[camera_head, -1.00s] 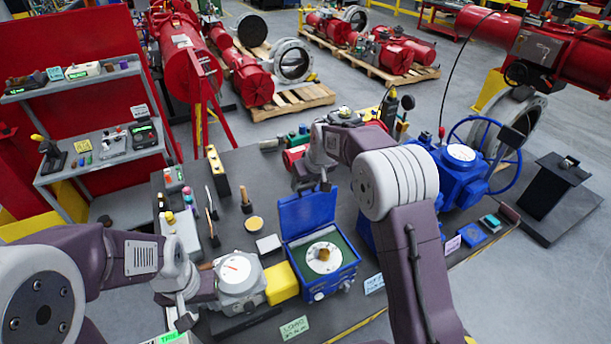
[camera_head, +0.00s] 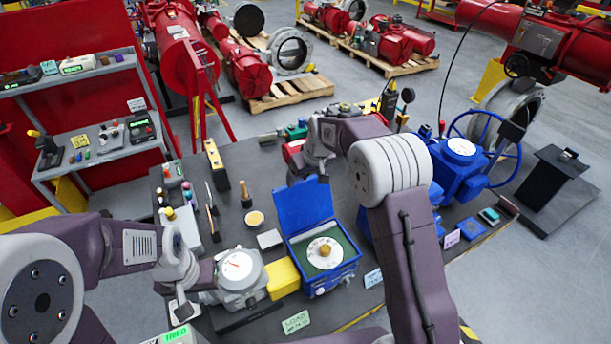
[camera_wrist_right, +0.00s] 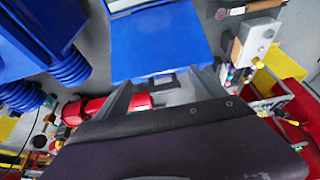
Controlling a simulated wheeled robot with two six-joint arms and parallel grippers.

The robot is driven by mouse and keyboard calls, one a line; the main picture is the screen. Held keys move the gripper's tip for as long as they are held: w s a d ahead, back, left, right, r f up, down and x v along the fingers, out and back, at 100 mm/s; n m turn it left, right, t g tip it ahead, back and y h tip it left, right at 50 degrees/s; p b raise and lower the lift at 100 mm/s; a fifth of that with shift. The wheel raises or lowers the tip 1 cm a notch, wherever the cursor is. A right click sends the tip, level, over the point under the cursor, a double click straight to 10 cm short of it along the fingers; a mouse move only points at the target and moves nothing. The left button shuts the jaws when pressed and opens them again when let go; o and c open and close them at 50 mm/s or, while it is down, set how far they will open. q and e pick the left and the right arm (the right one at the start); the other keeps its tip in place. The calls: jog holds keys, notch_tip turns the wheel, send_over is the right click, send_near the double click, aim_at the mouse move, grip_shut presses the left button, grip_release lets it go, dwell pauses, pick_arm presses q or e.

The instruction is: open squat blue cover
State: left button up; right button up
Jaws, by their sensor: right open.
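The squat blue cover (camera_head: 303,207) stands raised on its hinge at the back of a blue actuator box (camera_head: 336,281). The box's green interior with a white dial and tan knob shows. My right gripper (camera_head: 302,180) is behind the raised cover, its tips partly hidden in the head view. In the right wrist view the cover (camera_wrist_right: 160,45) lies just ahead of the open right gripper (camera_wrist_right: 160,88), with nothing between the fingers. Contact with the cover cannot be told. My left gripper (camera_head: 184,304) is low at the left, by a grey gauge housing; its jaws are unclear.
The grey gauge housing (camera_head: 240,276) and a yellow block (camera_head: 283,279) stand left of the box. A blue valve with handwheel (camera_head: 460,165) is at the right. Small tools and a white pad (camera_head: 269,239) lie behind left. My right forearm crosses the table's right part.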

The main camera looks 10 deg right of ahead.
jog(key=b+v, duration=0.3)
jog(key=v, duration=0.6)
